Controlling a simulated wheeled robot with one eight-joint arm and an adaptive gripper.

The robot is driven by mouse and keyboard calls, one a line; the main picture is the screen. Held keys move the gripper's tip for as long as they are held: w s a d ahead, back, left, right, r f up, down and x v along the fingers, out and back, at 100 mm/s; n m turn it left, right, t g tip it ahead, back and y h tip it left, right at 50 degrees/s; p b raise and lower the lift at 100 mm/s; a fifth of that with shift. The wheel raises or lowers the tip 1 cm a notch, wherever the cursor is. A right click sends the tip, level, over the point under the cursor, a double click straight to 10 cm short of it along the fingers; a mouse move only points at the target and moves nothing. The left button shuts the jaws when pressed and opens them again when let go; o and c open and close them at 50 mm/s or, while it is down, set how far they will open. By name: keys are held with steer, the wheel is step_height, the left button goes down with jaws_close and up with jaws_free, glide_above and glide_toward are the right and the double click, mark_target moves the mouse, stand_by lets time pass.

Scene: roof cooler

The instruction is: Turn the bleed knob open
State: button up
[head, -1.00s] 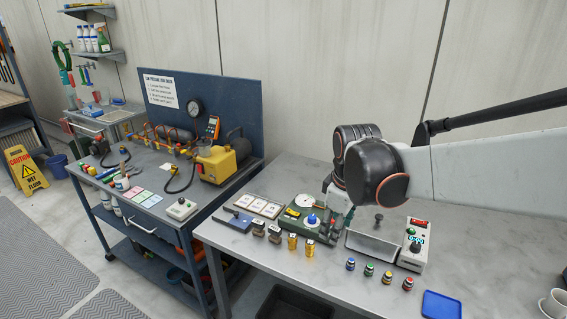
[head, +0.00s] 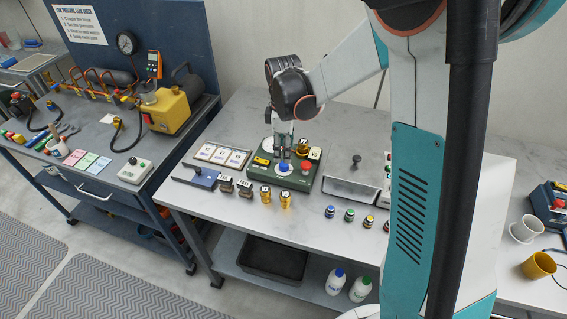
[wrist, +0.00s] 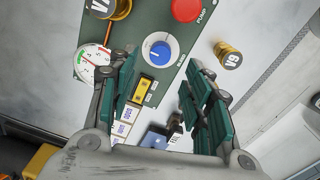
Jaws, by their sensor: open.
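The bleed knob appears to be the round blue knob (head: 284,167) with a white mark, on the front part of a green panel (head: 262,175). It also shows in the wrist view (wrist: 160,50), on a pale round plate. My gripper (head: 283,153) points down over the panel, close behind the knob in the head view. In the wrist view my gripper (wrist: 162,72) is open, with the knob beyond the gap between its two green-padded fingers. Nothing is held. I cannot tell whether either finger touches the knob.
A red pump button (wrist: 186,9) sits close to the knob. A dial gauge (wrist: 94,62) and yellow display (wrist: 146,87) are on the panel. A brass V9 piece (wrist: 229,56) stands off the panel. A grey tray (head: 350,190) lies to the right.

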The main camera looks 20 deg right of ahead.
mark_target(284, 166)
step_height(284, 166, down, 6)
steer(key=shift+w+f+b, duration=0.1)
steer(key=shift+f+b, duration=0.15)
steer(key=shift+b, duration=0.5)
steer(key=c, duration=1.1)
